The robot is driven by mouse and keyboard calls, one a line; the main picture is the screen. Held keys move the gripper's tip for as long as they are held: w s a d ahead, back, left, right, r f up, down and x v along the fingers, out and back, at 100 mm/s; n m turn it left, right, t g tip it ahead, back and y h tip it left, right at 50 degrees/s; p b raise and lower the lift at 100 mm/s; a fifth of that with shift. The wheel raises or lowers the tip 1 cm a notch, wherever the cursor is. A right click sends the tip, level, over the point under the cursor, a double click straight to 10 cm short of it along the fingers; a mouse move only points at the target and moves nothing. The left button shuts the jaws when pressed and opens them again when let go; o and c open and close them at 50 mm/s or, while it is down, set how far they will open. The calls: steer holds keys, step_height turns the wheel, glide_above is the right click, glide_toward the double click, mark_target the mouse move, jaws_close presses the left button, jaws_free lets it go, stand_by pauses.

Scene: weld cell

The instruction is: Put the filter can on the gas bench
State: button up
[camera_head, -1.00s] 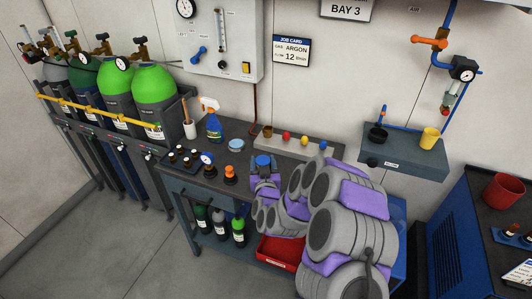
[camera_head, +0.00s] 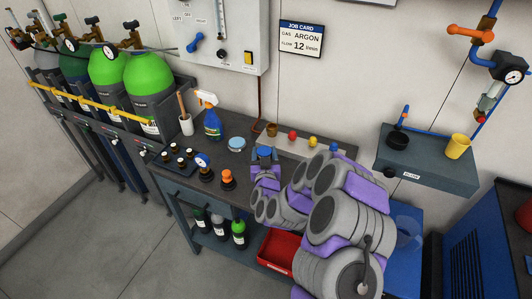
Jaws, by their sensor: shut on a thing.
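My gripper (camera_head: 265,154) is over the right part of the gas bench (camera_head: 224,190), a dark-topped bench below the wall panel. It is shut on a small blue thing, which looks to be the filter can; the jaws and wrist hide most of it. I cannot tell whether it touches the bench top.
Left of my gripper stand a pale round tin (camera_head: 237,144), a spray bottle (camera_head: 212,124), a gauge (camera_head: 204,168) and an orange-topped fitting (camera_head: 227,180). Behind is a rail of coloured knobs (camera_head: 292,135). A red bin (camera_head: 277,250) sits below. A wall shelf (camera_head: 430,168) is at right.

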steer(key=shift+s+r, duration=0.2)
steer(key=shift+r, duration=0.05)
steer(key=shift+a+f, duration=0.1)
steer(key=shift+a, duration=0.1)
steer(key=shift+w+a+f, duration=0.1)
steer(key=shift+a+f, duration=0.45)
steer(key=shift+a, duration=0.05)
steer(key=shift+d+f, duration=0.1)
steer(key=shift+d, duration=0.4)
steer(key=o, duration=1)
steer(key=shift+d, duration=0.1)
steer(key=shift+o, duration=0.9)
steer(key=shift+f, duration=0.1)
